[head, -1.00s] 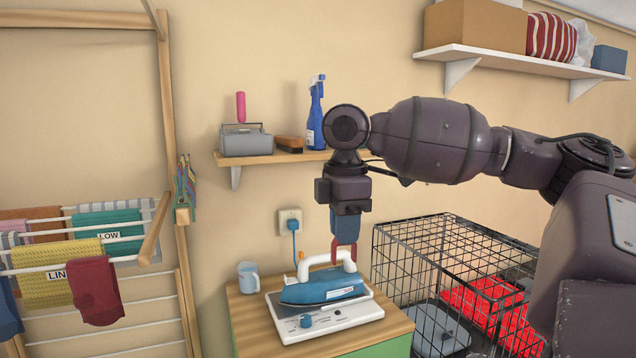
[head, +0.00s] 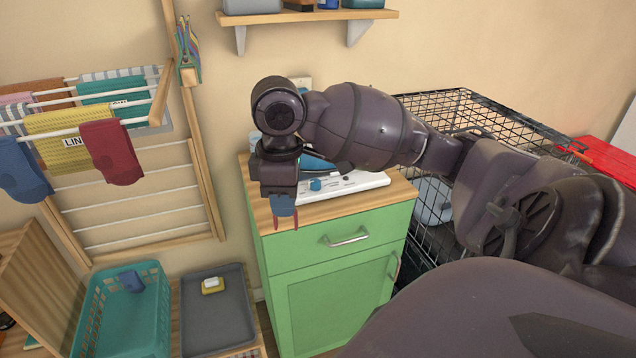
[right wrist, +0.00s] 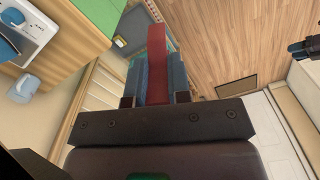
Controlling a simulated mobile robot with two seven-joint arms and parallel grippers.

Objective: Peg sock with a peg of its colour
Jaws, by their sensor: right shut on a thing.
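My right gripper (head: 283,208) hangs over the front left of the green cabinet, pointing down. It is shut on a slim red peg (right wrist: 157,50), which sticks out beyond the blue fingers in the right wrist view. In the head view only the peg's red ends show below the fingers. A dark red sock (head: 111,152) hangs over a bar of the wall drying rack, left of the gripper and apart from it. A blue sock (head: 22,172) hangs at the rack's far left. Several coloured pegs (head: 188,55) cluster on the wooden post. My left gripper is not in view.
A wire crate (head: 480,115) stands to the right. Below the rack are a teal basket (head: 150,340) and a grey tray (head: 215,325). Yellow and teal cloths share the rack.

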